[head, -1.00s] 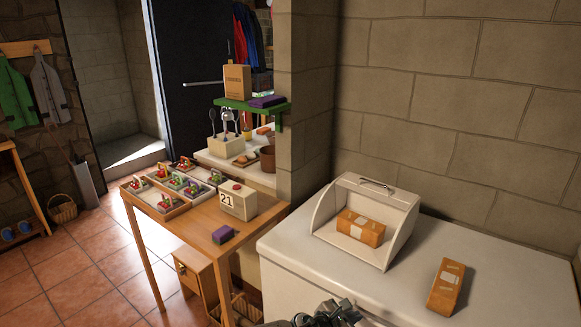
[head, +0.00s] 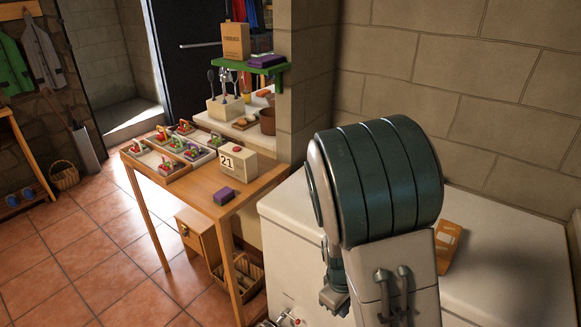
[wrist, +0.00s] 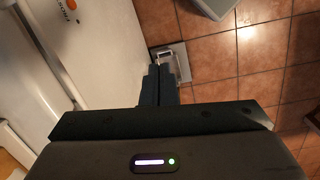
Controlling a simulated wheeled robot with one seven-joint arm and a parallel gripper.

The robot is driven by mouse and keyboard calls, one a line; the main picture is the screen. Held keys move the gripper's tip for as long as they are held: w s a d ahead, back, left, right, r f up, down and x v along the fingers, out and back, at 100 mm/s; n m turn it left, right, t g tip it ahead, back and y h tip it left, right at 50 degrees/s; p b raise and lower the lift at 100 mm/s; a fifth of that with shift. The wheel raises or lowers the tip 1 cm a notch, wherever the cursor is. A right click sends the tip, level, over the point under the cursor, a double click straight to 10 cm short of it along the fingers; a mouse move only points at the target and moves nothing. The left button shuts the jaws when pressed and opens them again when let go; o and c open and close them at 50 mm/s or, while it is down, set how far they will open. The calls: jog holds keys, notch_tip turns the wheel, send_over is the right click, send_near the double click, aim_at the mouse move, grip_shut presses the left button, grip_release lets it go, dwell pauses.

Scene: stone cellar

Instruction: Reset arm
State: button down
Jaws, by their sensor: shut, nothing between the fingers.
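My gripper (wrist: 160,85) shows in the wrist view with its two dark fingers together and nothing between them. It points down over the tiled floor, beside the white side of the chest-like appliance (wrist: 95,50). In the head view my arm is folded up large in front of the white appliance (head: 510,260). It hides the white bread box and much of the appliance top.
An orange package (head: 449,240) lies on the appliance top, partly hidden by my arm. The wooden table (head: 190,190) at left holds small trays, a calendar block (head: 237,162) and a purple block (head: 224,195). Open tiled floor (head: 100,270) lies at left.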

jog(key=s+r+m+t, duration=0.1)
jog(key=s+r+m, duration=0.2)
jog(key=r, duration=0.4)
jog(key=s+d+r+m+t+y, duration=0.1)
jog(key=s+r+m, duration=0.1)
jog(key=r, duration=0.4)
jog(key=s+d+r+m+t, duration=0.1)
jog(key=s+r+m, duration=0.2)
jog(key=s+r, duration=0.2)
notch_tip(320, 180, up, 3)
jog(key=shift+d+f+m, duration=0.15)
jog(key=shift+d+m, duration=0.05)
jog(key=shift+m, duration=0.1)
